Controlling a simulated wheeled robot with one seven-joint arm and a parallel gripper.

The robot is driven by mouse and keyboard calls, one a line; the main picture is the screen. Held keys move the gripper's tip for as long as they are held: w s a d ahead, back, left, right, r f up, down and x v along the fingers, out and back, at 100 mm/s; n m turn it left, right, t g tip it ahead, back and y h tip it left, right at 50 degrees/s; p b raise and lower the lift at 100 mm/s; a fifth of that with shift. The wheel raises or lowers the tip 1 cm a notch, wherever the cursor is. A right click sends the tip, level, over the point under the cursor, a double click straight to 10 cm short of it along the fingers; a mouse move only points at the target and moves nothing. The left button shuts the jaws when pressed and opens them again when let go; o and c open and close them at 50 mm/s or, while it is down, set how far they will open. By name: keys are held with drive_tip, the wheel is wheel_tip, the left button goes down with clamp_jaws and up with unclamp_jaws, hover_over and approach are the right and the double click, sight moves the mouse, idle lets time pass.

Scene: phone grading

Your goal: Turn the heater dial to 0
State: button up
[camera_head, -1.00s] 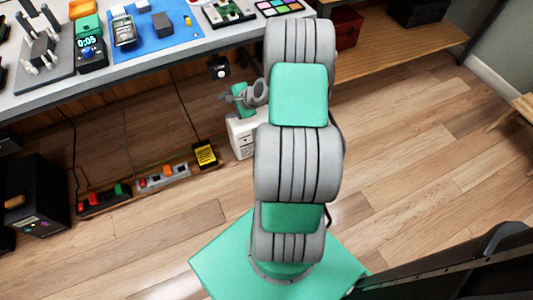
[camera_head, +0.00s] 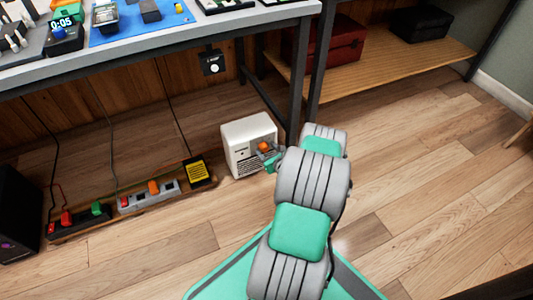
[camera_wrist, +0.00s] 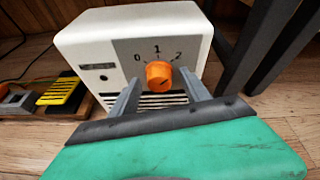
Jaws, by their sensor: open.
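The heater (camera_head: 246,134) is a small white box on the floor below the workbench. It also shows close up in the wrist view (camera_wrist: 100,32). Its orange dial (camera_wrist: 159,75) sits on a grey front panel marked 0, 1 and 2 from left to right. The dial has a slanted dark mark, but its exact setting is hard to tell. My gripper (camera_wrist: 160,85) is open, with one finger on each side of the dial. Contact between fingers and dial cannot be made out. In the head view my gripper (camera_head: 270,159) is at the heater's front, partly hidden by my arm.
Power strips (camera_head: 148,194) with red, orange and green switches lie left of the heater, with a yellow-and-black block (camera_head: 199,171) beside them. A dark bench leg (camera_head: 299,75) stands close behind the heater's right side. The wood floor (camera_head: 420,170) at right is clear.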

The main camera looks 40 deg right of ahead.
clamp_jaws()
idle(0.6)
